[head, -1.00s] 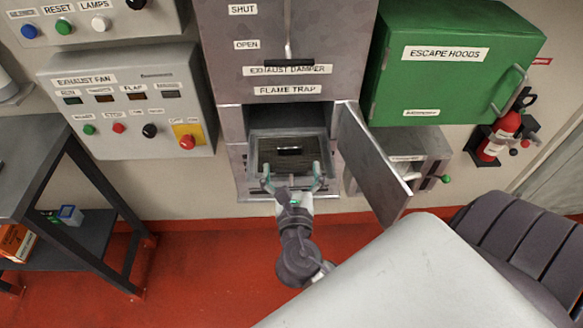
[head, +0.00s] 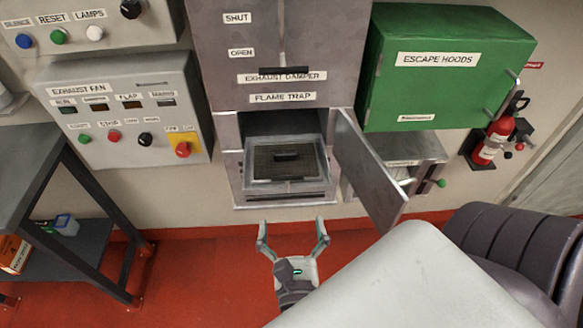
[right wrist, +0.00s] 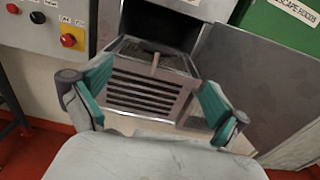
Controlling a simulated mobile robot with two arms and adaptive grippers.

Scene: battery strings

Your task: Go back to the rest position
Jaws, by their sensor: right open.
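My right gripper (head: 293,238) is open and empty. It is below and in front of the flame trap opening in the head view, apart from it. In the right wrist view its two teal-padded fingers (right wrist: 155,108) are spread, with the slotted front of the flame trap unit beyond them. The flame trap tray (head: 287,186), with a dark mesh and a black handle (head: 286,155), sits in the lower part of the opening. The hinged metal door (head: 368,170) stands open to the right. My left gripper is not in view.
A green escape hoods cabinet (head: 440,85) and a red fire extinguisher (head: 493,138) are at right. Red floor (head: 200,270) lies clear around the gripper.

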